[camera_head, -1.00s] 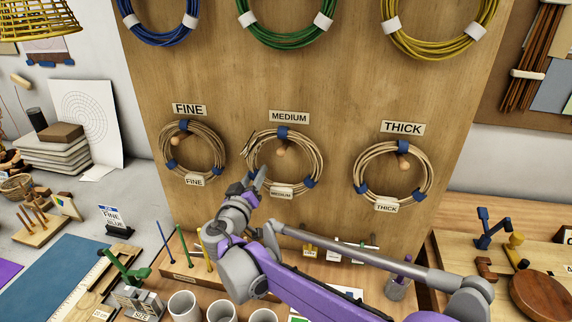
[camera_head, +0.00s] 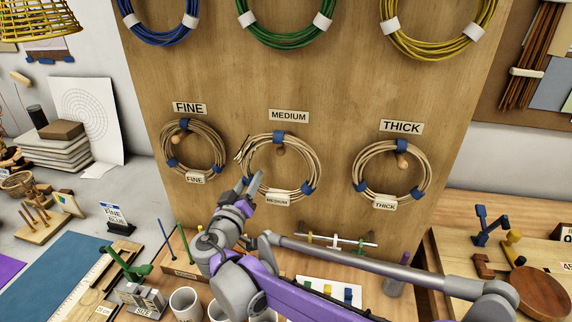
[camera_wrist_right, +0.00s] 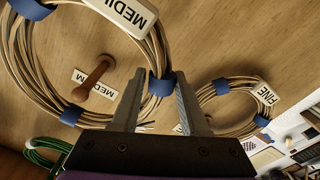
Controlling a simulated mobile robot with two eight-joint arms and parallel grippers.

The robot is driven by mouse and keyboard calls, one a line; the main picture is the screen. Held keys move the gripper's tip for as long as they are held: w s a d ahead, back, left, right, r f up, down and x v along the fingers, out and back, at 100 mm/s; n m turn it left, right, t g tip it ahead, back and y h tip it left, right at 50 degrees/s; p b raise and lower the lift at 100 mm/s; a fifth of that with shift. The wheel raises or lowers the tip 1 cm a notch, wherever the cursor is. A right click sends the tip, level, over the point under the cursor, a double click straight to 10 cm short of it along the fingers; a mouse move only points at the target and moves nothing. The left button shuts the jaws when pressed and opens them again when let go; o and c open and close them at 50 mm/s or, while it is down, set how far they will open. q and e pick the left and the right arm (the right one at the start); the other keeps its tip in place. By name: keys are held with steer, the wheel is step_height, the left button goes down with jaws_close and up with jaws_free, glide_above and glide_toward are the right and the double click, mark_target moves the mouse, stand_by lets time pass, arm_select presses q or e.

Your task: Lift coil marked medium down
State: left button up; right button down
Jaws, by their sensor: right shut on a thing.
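The medium coil (camera_head: 311,161) is a ring of pale cane with blue ties and a white MEDIUM tag. In the head view it is around its wooden peg (camera_head: 281,152), below the MEDIUM sign (camera_head: 289,116) on the board. My right gripper (camera_head: 247,186) is at the coil's lower left. In the right wrist view the coil (camera_wrist_right: 152,45) runs between my right gripper's two fingers (camera_wrist_right: 158,100), by a blue tie, and the gripper is shut on it. The peg (camera_wrist_right: 92,80) shows inside the ring; whether its tip is clear of the coil is unclear. My left gripper is out of view.
The fine coil (camera_head: 222,150) hangs close on the left, the thick coil (camera_head: 424,160) on the right. Coloured coils hang above. Below stand cups (camera_head: 185,303), upright rods (camera_head: 183,243) and a small rack (camera_head: 340,240) on the bench. The board between the medium and thick coils is bare.

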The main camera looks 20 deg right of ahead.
steer(key=v, duration=0.7)
steer(key=shift+s+a+p, duration=0.15)
steer(key=shift+s+p, duration=0.1)
steer(key=shift+p, duration=0.05)
stand_by(0.8)
